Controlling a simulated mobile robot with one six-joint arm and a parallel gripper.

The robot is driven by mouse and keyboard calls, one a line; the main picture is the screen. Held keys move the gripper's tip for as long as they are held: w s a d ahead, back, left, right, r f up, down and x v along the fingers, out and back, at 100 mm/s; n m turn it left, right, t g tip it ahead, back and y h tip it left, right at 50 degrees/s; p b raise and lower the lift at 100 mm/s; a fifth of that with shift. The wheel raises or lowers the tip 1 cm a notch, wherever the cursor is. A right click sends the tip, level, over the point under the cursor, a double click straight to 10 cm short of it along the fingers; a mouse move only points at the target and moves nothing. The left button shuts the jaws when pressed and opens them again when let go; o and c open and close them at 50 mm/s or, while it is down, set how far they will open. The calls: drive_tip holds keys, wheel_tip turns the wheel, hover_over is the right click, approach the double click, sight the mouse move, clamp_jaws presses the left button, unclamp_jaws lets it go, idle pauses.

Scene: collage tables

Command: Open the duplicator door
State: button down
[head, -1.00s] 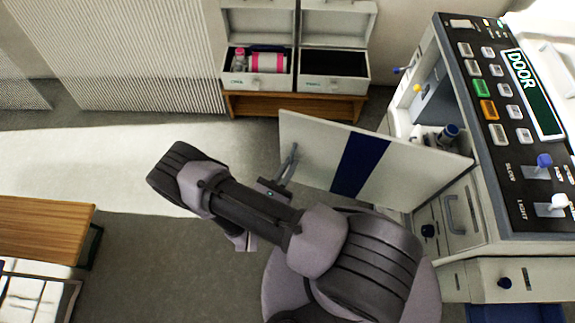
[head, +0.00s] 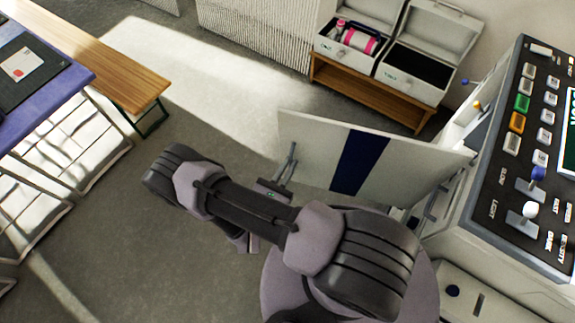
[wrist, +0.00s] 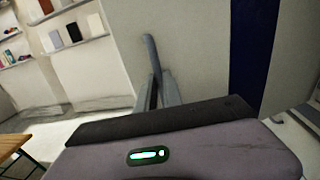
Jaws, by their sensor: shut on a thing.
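The duplicator (head: 500,215) stands at the right of the head view, with its dark button panel on top. Its door (head: 300,145), a pale panel with a dark blue stripe, stands swung out from the body. The door also fills the upper middle of the wrist view (wrist: 195,50). My gripper (head: 284,176) is at the door's left part, shut on its handle (head: 291,156). In the wrist view, the grey fingers of my gripper (wrist: 160,92) close around the upright handle bar (wrist: 150,55).
Two open white boxes (head: 345,68) stand on a low wooden bench (head: 375,95) behind the door. A wooden bench (head: 90,60) and a blue-edged table (head: 45,110) are at the left. Bare floor (head: 200,110) lies between them.

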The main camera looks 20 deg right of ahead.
drive_tip(key=shift+s, duration=0.15)
drive_tip(key=c, duration=1.5)
unclamp_jaws()
drive_tip(key=shift+a, duration=0.1)
drive_tip(key=p+v, duration=0.2)
drive_tip(key=v, duration=1.5)
drive_tip(key=shift+s+p, duration=0.2)
drive_tip(key=shift+p, duration=0.1)
